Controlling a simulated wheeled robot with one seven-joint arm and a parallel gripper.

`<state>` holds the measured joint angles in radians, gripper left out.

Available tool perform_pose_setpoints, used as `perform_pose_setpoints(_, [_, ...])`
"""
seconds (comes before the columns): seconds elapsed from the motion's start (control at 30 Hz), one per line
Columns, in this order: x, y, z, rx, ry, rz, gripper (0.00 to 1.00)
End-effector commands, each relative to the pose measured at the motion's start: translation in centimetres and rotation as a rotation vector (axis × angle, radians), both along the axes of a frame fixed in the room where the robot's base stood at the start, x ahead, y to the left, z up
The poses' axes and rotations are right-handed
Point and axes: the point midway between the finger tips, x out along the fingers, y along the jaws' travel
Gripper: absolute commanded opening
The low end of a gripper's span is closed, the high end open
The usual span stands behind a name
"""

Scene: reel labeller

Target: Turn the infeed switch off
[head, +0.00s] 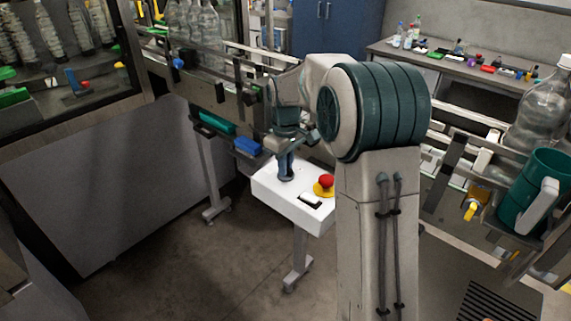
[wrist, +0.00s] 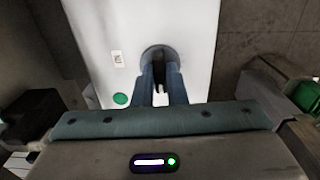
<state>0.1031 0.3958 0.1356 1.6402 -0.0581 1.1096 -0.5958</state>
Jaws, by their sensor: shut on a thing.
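A white control box (head: 268,191) stands on a post in the middle of the head view; its top also fills the centre of the wrist view (wrist: 195,30). My gripper (head: 286,172) points down at the left part of the box top. In the wrist view its two blue-grey fingers (wrist: 160,78) are closed around the infeed switch, whose dark round base (wrist: 158,51) shows at the fingertips. The fingers hide most of the switch, so I cannot tell which way it is turned.
A red mushroom button (head: 326,180) on a yellow base and a black panel (head: 311,201) sit right of my gripper. A green button (wrist: 120,99) and small label (wrist: 117,58) show in the wrist view. Blue (head: 248,146) and teal bins hang behind the box.

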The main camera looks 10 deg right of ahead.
Motion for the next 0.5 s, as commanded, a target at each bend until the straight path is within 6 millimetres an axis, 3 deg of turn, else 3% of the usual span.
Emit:
perform_pose_setpoints(0.1, [-0.01, -0.1, 0.02, -0.001, 0.0, 0.001, 0.0])
perform_pose_setpoints(0.13, [-0.01, -0.1, 0.02, -0.001, 0.0, 0.001, 0.17])
perform_pose_setpoints(0.2, [-0.01, -0.09, 0.02, -0.001, 0.0, 0.001, 0.34])
perform_pose_setpoints(0.5, [0.01, -0.03, 0.15, -0.001, -0.001, 0.0, 0.34])
